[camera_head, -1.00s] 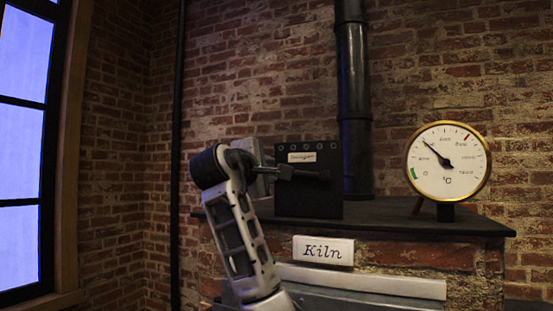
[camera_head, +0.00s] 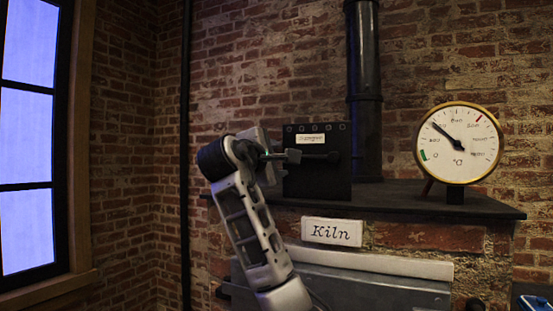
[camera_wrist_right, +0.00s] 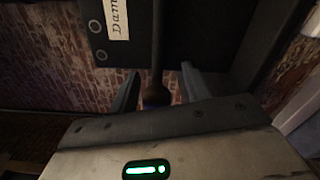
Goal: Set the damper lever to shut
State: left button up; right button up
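The damper box (camera_head: 318,181) is a dark plate with a white label (camera_head: 310,139), standing on the kiln top. Its dark lever (camera_head: 321,156) lies about level across the front, with its left end at my right gripper (camera_head: 284,156). In the right wrist view the lever's rod (camera_wrist_right: 158,45) runs down to a rounded knob (camera_wrist_right: 155,92) between the two fingers of my right gripper (camera_wrist_right: 158,90). Gaps show on both sides of the knob, so the fingers are open around it. The lever's position marks cannot be read. My left gripper is not in view.
The kiln top (camera_head: 410,200) carries a round gauge (camera_head: 459,143) at the right. A black flue pipe (camera_head: 365,90) rises behind the damper box. A "Kiln" sign (camera_head: 332,232) is on the front. Brick walls (camera_head: 265,60) stand behind, and a window (camera_head: 27,130) at left.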

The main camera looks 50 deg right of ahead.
jog(key=b+v, duration=0.3)
jog(key=v, duration=1.3)
